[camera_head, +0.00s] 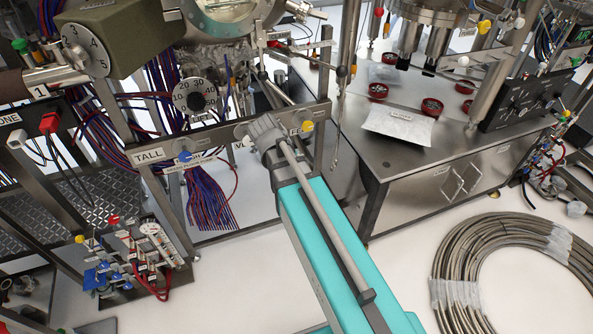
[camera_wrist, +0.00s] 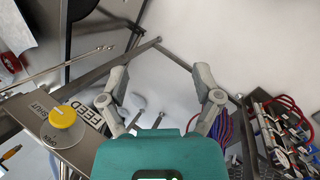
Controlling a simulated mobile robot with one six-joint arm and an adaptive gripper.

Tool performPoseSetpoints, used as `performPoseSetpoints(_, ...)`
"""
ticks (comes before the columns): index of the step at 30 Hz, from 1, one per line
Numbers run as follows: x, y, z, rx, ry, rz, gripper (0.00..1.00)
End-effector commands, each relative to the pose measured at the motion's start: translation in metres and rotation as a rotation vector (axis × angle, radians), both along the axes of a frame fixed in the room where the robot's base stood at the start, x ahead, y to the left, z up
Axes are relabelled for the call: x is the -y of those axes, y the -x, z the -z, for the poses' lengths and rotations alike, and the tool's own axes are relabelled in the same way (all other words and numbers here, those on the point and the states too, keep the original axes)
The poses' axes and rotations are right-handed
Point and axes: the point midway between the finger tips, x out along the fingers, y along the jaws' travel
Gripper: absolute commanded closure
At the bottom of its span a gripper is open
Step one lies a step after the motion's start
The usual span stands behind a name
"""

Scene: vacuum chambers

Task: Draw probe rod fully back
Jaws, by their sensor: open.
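My gripper (camera_wrist: 161,75) is open, with two grey fingers spread wide in the wrist view and nothing clearly held between them. In the head view my gripper (camera_head: 259,131) is the grey end of my teal arm, in front of the labelled frame bar. A thin rod (camera_head: 305,57) with a dark ball at its end sticks out beside the chamber. It may be the probe rod, but I cannot tell for sure. It lies above and right of my gripper, apart from it. The chamber end of the rod is hard to make out.
The frame bar (camera_head: 228,143) carries a yellow knob (camera_head: 307,126), also in the wrist view (camera_wrist: 62,117) beside a FEED label. A numbered dial (camera_head: 195,96) and purple cables (camera_head: 208,195) are close by. A steel bench (camera_head: 440,155) stands right. A hose coil (camera_head: 455,270) lies on the floor.

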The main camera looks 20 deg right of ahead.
Motion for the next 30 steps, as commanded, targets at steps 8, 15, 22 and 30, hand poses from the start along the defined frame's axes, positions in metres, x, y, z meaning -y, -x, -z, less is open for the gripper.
performPoseSetpoints(8,-0.001,0.004,0.002,0.012,-0.019,0.022,0.18)
performPoseSetpoints(15,-0.016,0.025,0.012,0.09,-0.167,0.188,0.18)
performPoseSetpoints(22,-0.038,0.047,0.019,0.162,-0.353,0.421,0.18)
performPoseSetpoints(30,-0.048,0.052,0.019,0.181,-0.431,0.526,0.18)
